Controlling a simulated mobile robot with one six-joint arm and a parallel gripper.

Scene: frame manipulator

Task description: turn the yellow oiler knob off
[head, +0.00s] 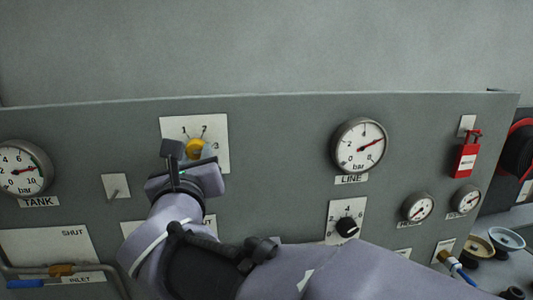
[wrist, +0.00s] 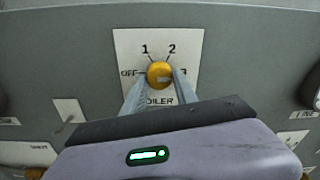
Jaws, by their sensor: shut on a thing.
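The yellow oiler knob (wrist: 159,73) sits on a white plate (wrist: 190,45) marked OFF at the left, 1 and 2 above, 3 at the right and OILER below. The same knob (head: 194,146) shows in the head view, partly behind my gripper (head: 189,157). In the wrist view my gripper (wrist: 159,82) has one finger on each side of the knob and is shut on it. I cannot clearly tell which mark the knob points to.
The grey panel also holds a TANK gauge (head: 22,169), a LINE gauge (head: 360,147), a black dial (head: 347,227) below it and a small toggle (head: 115,187). The panel just above the knob's plate is clear.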

